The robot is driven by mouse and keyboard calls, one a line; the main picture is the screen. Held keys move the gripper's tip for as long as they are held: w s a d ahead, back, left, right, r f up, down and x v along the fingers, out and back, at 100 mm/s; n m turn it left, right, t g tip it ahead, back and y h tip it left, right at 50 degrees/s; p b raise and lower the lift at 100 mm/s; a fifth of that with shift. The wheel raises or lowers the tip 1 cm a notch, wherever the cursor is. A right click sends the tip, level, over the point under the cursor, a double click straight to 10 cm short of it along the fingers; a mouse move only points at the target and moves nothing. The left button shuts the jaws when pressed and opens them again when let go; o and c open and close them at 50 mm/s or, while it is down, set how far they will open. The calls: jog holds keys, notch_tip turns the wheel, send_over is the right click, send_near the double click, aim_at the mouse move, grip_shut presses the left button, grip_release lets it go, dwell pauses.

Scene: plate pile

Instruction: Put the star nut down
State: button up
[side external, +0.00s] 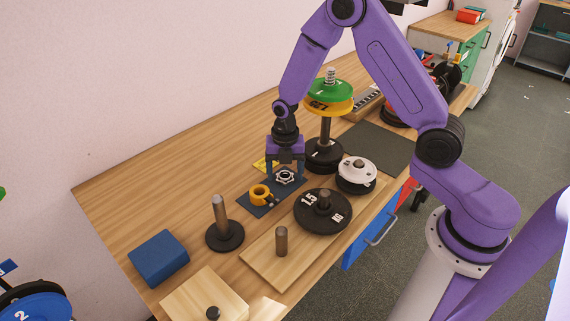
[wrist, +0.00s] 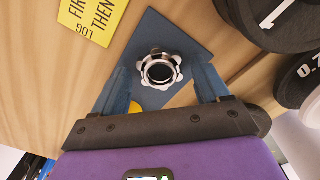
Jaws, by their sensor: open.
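The star nut (side external: 285,176) is a silvery ring with a lobed rim. It lies on a dark blue mat (side external: 259,211) on the workbench. In the wrist view the star nut (wrist: 159,70) sits between my two fingers, on the blue mat (wrist: 185,37). My gripper (side external: 285,174) is open and low over the mat, its fingers on either side of the nut with gaps showing. Whether the fingertips touch the mat cannot be told.
A yellow collar (side external: 260,194) lies on the mat beside the nut. A post with green (side external: 329,90) and yellow plates stands close behind my gripper. A white plate (side external: 356,174) and a black plate (side external: 323,212) are to the right. A yellow note (wrist: 94,17) lies beside the mat.

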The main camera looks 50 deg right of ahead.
notch_tip(320, 180, up, 12)
jog(key=shift+r, duration=0.2)
dwell(0.4)
jog(key=s+a+r+m, duration=0.2)
jog(key=s+a+m, duration=0.1)
jog(key=s, duration=0.4)
jog(key=s+a+r+m, duration=0.2)
jog(key=s+m, duration=0.2)
jog(key=s, duration=0.3)
jog(key=s+d+r+m, duration=0.2)
jog(key=s+m, duration=0.5)
jog(key=s, duration=0.8)
jog(key=shift+s+d, duration=0.15)
